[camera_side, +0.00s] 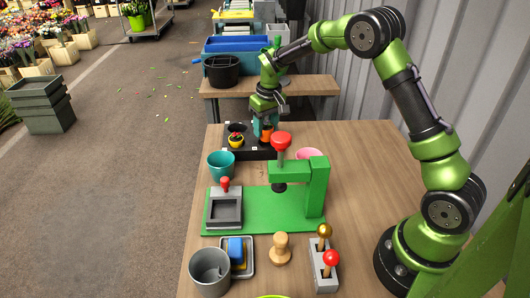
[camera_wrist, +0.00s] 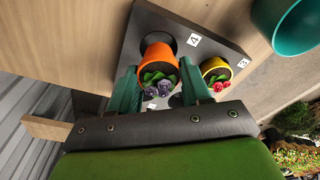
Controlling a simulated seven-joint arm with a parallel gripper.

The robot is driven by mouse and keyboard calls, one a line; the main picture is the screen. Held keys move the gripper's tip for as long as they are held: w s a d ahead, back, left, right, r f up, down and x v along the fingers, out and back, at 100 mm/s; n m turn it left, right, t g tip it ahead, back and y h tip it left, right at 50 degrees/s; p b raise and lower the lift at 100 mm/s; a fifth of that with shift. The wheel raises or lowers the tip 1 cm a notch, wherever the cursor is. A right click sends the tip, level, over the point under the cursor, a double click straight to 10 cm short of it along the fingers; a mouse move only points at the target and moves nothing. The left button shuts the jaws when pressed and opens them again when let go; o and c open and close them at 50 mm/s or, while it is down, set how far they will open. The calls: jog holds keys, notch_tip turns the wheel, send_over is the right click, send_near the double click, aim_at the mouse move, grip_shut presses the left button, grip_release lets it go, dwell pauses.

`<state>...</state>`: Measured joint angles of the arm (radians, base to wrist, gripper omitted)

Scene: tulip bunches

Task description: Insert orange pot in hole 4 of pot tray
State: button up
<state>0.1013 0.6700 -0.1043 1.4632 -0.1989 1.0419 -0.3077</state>
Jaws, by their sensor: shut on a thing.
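The orange pot (camera_wrist: 158,50) holds a plant with purple flowers. My gripper (camera_wrist: 160,82) is shut on it, with one teal finger on each side. The orange pot (camera_side: 267,134) also shows in the side view, under my gripper (camera_side: 265,126) at the right part of the dark pot tray (camera_side: 263,154). In the wrist view, the pot tray (camera_wrist: 136,38) shows a dark hole 4 (camera_wrist: 160,37) beside the label 4, partly hidden by the pot. The pot overlaps this hole; I cannot tell how far its bottom is above or inside it.
A yellow pot with red flowers (camera_wrist: 215,69) stands in the tray by label 3. A teal pot (camera_side: 221,166) stands in front of the tray. A green press (camera_side: 315,190) with a red knob stands close in front. A black bucket (camera_side: 222,71) is on the table behind.

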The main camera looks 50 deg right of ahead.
aim_at(266, 134)
jog(key=shift+f, duration=1.6)
jog(key=o, duration=1.1)
jog(key=r, duration=0.5)
jog(key=s+r, duration=0.1)
jog(key=r, duration=0.5)
jog(key=s+r, duration=0.1)
jog(key=r, duration=0.4)
jog(key=shift+a+r, duration=0.25)
jog(key=shift+r, duration=0.15)
